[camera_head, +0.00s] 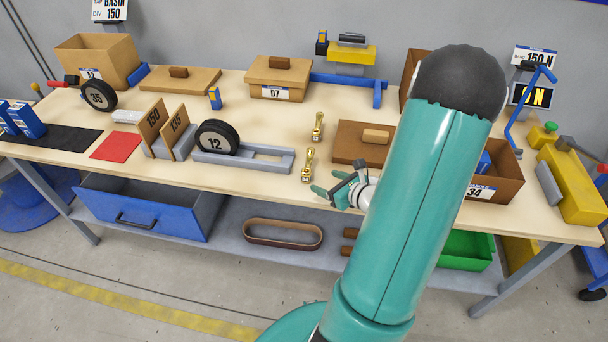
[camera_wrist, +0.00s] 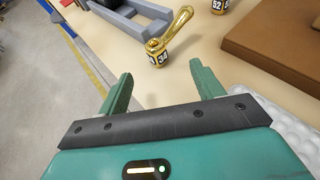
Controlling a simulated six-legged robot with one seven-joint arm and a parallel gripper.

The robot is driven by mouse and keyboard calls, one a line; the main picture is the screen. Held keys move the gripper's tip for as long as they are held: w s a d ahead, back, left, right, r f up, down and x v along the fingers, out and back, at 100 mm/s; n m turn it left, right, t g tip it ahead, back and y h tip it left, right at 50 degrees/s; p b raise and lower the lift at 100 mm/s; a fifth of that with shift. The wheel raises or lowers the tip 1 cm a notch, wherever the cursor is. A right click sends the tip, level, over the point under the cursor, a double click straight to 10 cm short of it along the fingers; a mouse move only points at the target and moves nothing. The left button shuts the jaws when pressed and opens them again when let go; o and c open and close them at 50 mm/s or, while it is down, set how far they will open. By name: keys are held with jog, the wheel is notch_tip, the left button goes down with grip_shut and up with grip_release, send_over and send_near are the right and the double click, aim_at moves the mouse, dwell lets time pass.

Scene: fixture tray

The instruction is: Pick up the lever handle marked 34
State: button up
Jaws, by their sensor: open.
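The brass lever handle marked 34 (camera_wrist: 165,46) stands upright on the table, its arm pointing up and right in the wrist view. In the head view this lever handle (camera_head: 307,165) is the nearer of two brass ones, close to the table's front edge. A second lever handle marked 52 (camera_wrist: 219,5) is partly cut off in the wrist view; it stands farther back in the head view (camera_head: 318,126). My gripper (camera_wrist: 161,72) is open and empty, with the lever marked 34 just beyond its fingertips. In the head view my gripper (camera_head: 327,183) is right of that lever.
A grey fixture (camera_head: 255,160) with a wheel marked 12 (camera_head: 217,138) lies left of the levers. A brown board (camera_head: 350,148) lies to the right. A brown box labelled 34 (camera_head: 505,188) stands farther right, partly behind my arm. Bare table surrounds both levers.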

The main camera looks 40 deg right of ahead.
aim_at(308, 173)
jog(key=x, duration=0.4)
jog(key=shift+r+x, duration=0.2)
jog(key=shift+x, duration=2.5)
jog(key=shift+w, duration=0.1)
jog(key=c, duration=1.4)
